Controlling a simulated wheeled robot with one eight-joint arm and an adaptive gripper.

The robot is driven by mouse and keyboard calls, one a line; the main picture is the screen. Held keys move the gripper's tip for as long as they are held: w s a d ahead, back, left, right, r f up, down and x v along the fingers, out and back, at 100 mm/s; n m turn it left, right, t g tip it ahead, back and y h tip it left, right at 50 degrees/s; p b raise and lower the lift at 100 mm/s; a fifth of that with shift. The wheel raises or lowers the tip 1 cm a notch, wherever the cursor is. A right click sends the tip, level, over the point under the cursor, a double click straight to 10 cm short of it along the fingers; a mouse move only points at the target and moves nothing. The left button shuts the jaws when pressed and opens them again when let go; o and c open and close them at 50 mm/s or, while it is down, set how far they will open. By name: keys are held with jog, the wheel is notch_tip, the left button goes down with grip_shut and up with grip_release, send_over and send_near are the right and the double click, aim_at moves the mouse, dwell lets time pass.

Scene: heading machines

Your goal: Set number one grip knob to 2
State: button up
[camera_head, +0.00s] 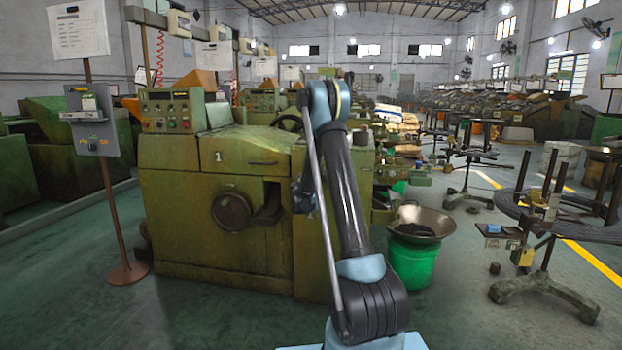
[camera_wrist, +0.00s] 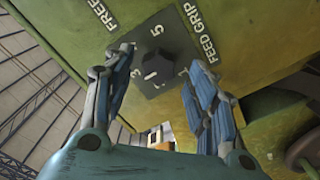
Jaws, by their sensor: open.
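The grip knob (camera_wrist: 157,67) is a dark faceted knob on a dark square plate on a green machine face in the wrist view. The words FREE and FEED GRIP and a few white numerals, including 5, 3 and 1, surround it. In the head view the green machine marked 1 (camera_head: 180,210) stands ahead; the knob is not visible there, and my arm covers part of the machine.
A grey panel on a brown post (camera_head: 92,120) stands left of the machine. A green bucket (camera_head: 411,263) under a metal bowl (camera_head: 420,222) is close on the right.

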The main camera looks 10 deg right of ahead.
jog(key=shift+x, duration=1.35)
jog(key=c, duration=1)
jog(key=shift+c, duration=0.2)
jog(key=n, duration=1.1)
jog(key=shift+s+n, duration=0.1)
jog(key=shift+n, duration=0.2)
